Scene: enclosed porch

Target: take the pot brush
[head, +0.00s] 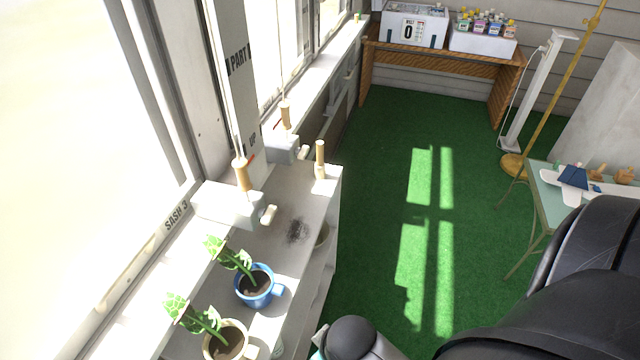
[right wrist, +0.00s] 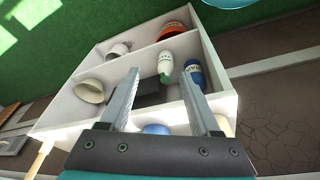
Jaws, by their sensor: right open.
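What looks like the pot brush (head: 320,161) stands upright, with a wooden handle and a pale lower end, at the far end of the grey shelf top (head: 300,205). A wooden handle (right wrist: 41,158), probably the same brush, is cut by the lower left of the right wrist view. My right gripper (right wrist: 160,85) is open and empty there, its fingers in front of the white shelf unit's compartments and apart from the handle. In the head view my right arm comes in at the lower right; its fingers are not clear. My left gripper is not in view.
Plants in a blue mug (head: 257,287) and a cream mug (head: 228,342) stand on the near shelf top. Two other wooden handles (head: 241,173) (head: 286,115) rise from white blocks by the window. The shelf unit (right wrist: 85,130) holds bottles and pots. Green floor is clear.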

